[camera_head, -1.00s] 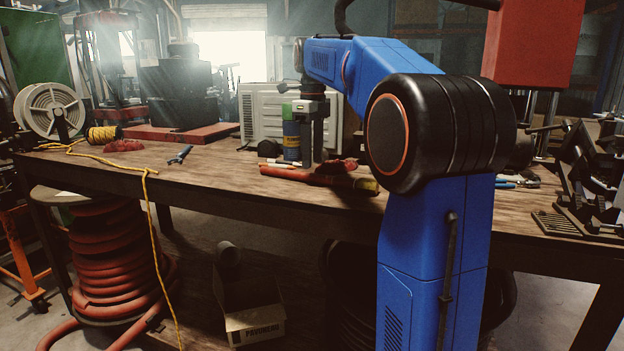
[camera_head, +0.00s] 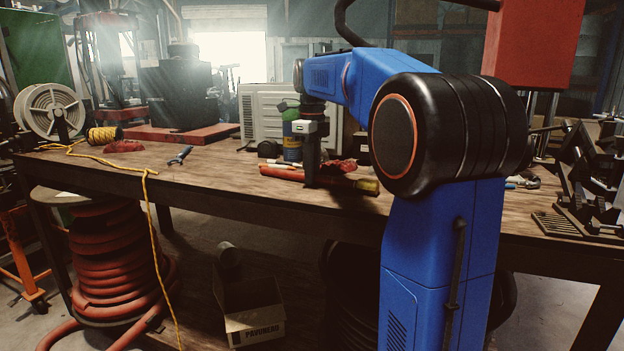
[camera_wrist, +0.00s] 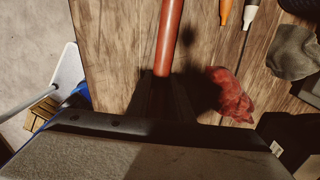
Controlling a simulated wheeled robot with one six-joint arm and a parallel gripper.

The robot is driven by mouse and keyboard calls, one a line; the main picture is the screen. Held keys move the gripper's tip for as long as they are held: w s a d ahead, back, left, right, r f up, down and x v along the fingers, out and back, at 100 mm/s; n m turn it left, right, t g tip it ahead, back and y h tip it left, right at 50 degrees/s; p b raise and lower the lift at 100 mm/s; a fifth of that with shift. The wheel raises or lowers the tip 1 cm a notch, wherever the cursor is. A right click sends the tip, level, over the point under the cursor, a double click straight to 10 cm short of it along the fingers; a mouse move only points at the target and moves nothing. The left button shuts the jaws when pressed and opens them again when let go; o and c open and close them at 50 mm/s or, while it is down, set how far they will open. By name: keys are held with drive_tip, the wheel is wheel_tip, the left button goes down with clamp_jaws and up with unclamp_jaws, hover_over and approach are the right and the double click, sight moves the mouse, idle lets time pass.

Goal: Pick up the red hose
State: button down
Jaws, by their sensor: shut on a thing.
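The red hose (camera_head: 283,173) lies along the front edge of the wooden workbench, with a yellowish end (camera_head: 367,186) on the right. My gripper (camera_head: 311,184) points straight down over it, with its fingers shut around the hose's middle. In the wrist view the red hose (camera_wrist: 169,40) runs up from between the dark fingers (camera_wrist: 162,98). The part between the fingers is hidden. The hose looks level and at bench height; I cannot tell whether it is clear of the top.
A red rag (camera_wrist: 231,94) lies close to the right of the fingers in the wrist view. A blue-green can (camera_head: 292,140) and a pale boxed unit (camera_head: 258,108) stand behind. Blue-handled pliers (camera_head: 181,155) lie to the left. The bench (camera_head: 215,178) left of the hose is mostly clear.

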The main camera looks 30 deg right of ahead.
drive_tip(key=shift+r, duration=0.1)
wheel_tip(320, 180, up, 9)
drive_tip(key=shift+f, duration=0.15)
drive_tip(key=shift+s+r, duration=0.1)
drive_tip(key=shift+r, duration=0.45)
